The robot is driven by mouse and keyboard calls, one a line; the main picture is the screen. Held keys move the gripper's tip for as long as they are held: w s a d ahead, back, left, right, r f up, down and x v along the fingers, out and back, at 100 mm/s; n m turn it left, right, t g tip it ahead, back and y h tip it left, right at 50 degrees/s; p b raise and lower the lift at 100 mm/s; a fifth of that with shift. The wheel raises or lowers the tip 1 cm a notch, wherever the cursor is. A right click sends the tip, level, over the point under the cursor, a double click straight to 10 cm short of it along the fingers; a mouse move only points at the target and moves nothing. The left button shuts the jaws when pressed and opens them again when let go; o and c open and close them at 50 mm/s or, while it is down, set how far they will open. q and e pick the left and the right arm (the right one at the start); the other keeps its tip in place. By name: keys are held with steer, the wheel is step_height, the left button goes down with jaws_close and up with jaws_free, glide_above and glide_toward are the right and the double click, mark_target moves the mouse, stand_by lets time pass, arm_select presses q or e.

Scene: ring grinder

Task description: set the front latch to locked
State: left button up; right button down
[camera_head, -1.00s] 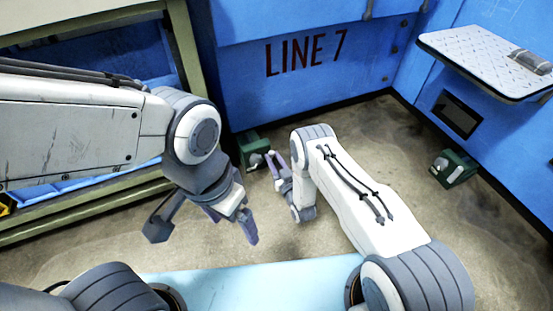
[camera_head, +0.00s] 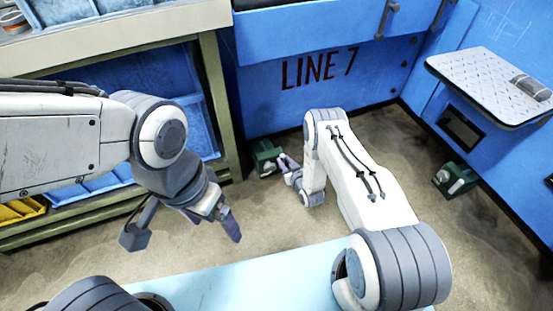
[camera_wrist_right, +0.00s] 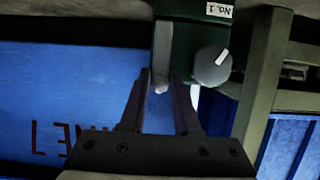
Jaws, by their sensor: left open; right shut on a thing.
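A green box unit (camera_head: 265,158) stands low by the blue wall, left of centre in the head view. In the right wrist view this green box (camera_wrist_right: 190,45) has a label "No. 1", a round grey knob (camera_wrist_right: 212,65) with a white mark, and a grey lever (camera_wrist_right: 160,68). My right gripper (camera_head: 283,164) is at this box; in the wrist view its fingers (camera_wrist_right: 160,82) are shut on the lever. A second green unit (camera_head: 455,180) sits on the floor at right. Which one is the front latch, I cannot tell. My left gripper (camera_head: 182,236) is open and empty over the floor.
A blue wall (camera_head: 300,100) marked "LINE 7" stands behind the green box. A green-framed rack (camera_head: 222,110) with blue bins is at left. A grey patterned shelf (camera_head: 490,85) juts out at right. The concrete floor between has free room.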

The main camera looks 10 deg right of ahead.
steer(key=shift+w+d+r, duration=0.1)
steer(key=shift+d+r, duration=0.05)
steer(key=shift+d, duration=0.1)
steer(key=c, duration=0.9)
jaws_free()
steer(key=shift+a, duration=0.2)
steer(key=shift+s, duration=0.2)
steer(key=p+v, duration=0.5)
steer(key=v, duration=0.5)
steer(key=shift+s+p, duration=0.15)
steer(key=shift+p, duration=0.2)
